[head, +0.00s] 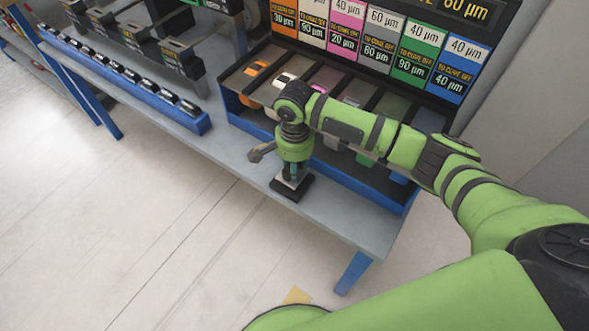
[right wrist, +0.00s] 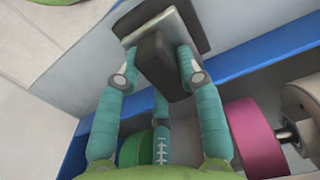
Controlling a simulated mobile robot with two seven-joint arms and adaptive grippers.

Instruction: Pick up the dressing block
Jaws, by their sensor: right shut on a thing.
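The dressing block (head: 292,187) is a small block with a black base plate, a pale layer and a dark upper part. In the head view it is at the grey bench's front edge, under my right gripper (head: 293,172). In the right wrist view the dressing block (right wrist: 163,62) shows its dark upper part between the teal fingers of my right gripper (right wrist: 157,72), which are shut on it. I cannot tell whether its base touches the bench. The fingers partly hide it. My left gripper is not in view.
The grey bench (head: 335,215) holds a blue-edged rack (head: 345,172) of divided slots with coloured rolls, close behind the gripper. A pink roll (right wrist: 253,138) shows in the wrist view. A blue strip of dark items (head: 125,80) lies at the left. Open floor lies in front.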

